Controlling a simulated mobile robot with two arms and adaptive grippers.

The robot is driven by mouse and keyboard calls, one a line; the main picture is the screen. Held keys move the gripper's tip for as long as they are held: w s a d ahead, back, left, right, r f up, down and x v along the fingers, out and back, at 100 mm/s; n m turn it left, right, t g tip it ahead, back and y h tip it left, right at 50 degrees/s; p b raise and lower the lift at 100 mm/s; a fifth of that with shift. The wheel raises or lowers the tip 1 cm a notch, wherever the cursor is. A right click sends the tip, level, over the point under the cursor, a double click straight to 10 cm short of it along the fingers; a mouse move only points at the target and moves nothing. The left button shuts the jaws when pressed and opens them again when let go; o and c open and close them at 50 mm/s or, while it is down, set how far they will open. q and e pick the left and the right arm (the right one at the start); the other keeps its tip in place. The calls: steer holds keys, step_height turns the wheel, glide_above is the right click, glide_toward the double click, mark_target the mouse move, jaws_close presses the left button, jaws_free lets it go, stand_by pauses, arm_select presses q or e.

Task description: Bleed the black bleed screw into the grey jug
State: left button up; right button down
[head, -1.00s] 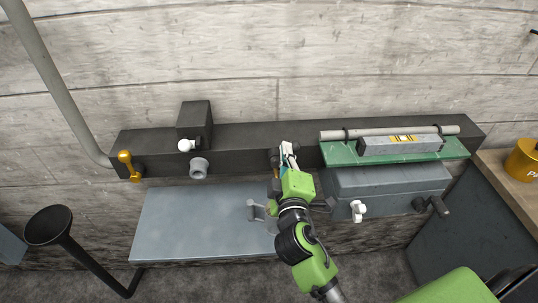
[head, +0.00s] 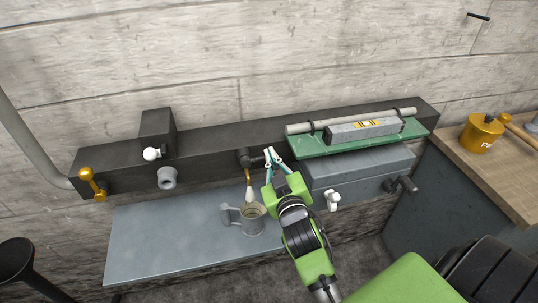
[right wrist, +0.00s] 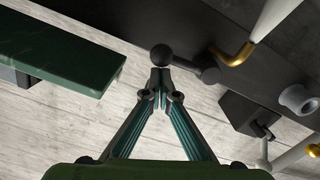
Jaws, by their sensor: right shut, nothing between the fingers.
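The black bleed screw (head: 244,155) sits on the front of the dark wall beam, its ball-ended handle pointing right toward my gripper. In the right wrist view its black ball (right wrist: 162,54) is just beyond my fingertips; contact is unclear. A brass spout (head: 248,175) bends down beneath the screw. A pale tapering shape (head: 249,193), which looks like a stream, runs from the spout toward the mouth of the grey jug (head: 253,222). The jug stands upright on the grey-blue shelf, handle left. My right gripper (head: 269,153) is shut and empty. My left gripper is out of view.
A green shelf (head: 310,147) with a grey spirit level (head: 362,131) projects right of my gripper. Below it is a grey box (head: 355,170) with a white knob (head: 333,200). Shelf space (head: 160,235) left of the jug is clear.

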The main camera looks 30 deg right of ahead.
steer(key=shift+d+f+m, duration=0.1)
steer(key=shift+f+m, duration=0.15)
steer(key=shift+m, duration=0.15)
stand_by(0.3)
